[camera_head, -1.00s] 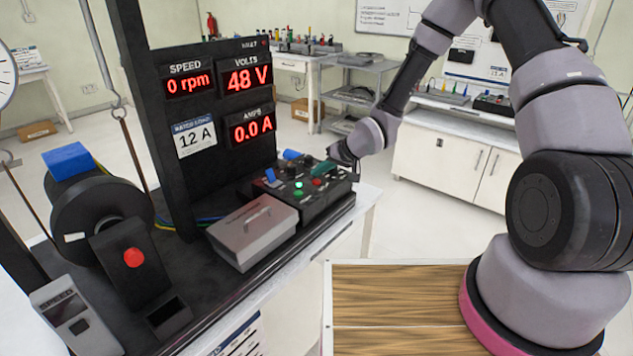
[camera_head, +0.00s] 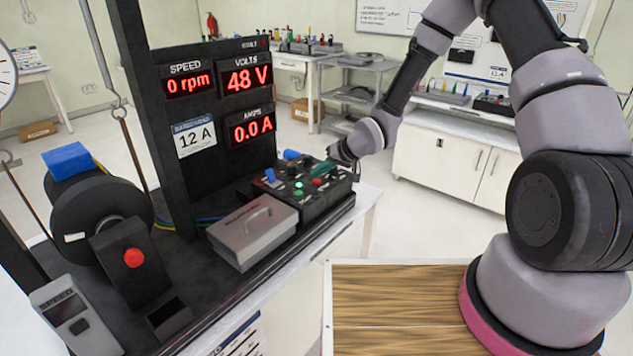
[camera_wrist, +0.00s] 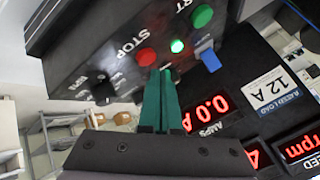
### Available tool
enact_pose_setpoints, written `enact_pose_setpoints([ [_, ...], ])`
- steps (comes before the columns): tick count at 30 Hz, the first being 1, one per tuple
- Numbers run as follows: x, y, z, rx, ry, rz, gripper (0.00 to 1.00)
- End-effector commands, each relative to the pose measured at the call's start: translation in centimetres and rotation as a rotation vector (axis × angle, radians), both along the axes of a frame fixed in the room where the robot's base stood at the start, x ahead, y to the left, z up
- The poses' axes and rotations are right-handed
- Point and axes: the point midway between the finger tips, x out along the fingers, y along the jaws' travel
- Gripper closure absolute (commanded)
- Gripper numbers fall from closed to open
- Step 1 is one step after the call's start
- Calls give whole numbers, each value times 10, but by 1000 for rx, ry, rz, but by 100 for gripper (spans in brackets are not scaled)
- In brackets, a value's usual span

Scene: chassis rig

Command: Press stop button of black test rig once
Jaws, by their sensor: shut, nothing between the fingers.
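The black test rig's control box (camera_head: 338,191) stands at the right end of the dark bench top. Its red button (camera_wrist: 147,56), beside the label STOP, also shows small in the head view (camera_head: 317,182). A lit green lamp (camera_wrist: 177,46), a green button (camera_wrist: 202,15) and a blue switch (camera_wrist: 208,58) are near it. My gripper (camera_wrist: 160,71) is shut and empty, its green fingers pointing at the panel. In the wrist view the fingertips appear just beside the red button's lower right edge; I cannot tell whether they touch anything.
A grey lidded box (camera_head: 253,232) stands in front of the control box. The display panel (camera_head: 215,130) rises behind, reading 0 rpm, 48 V and 0.0 A. Another red button (camera_head: 133,257) is on the motor stand at left.

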Motion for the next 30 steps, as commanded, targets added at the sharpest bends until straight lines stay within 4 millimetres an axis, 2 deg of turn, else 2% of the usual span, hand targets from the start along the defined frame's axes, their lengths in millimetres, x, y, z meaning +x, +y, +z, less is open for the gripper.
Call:
enact_pose_setpoints([
  [16, 0, 0, 0, 0, 0, 0, 100],
  [30, 0, 0, -8, 0, 0, 0, 100],
])
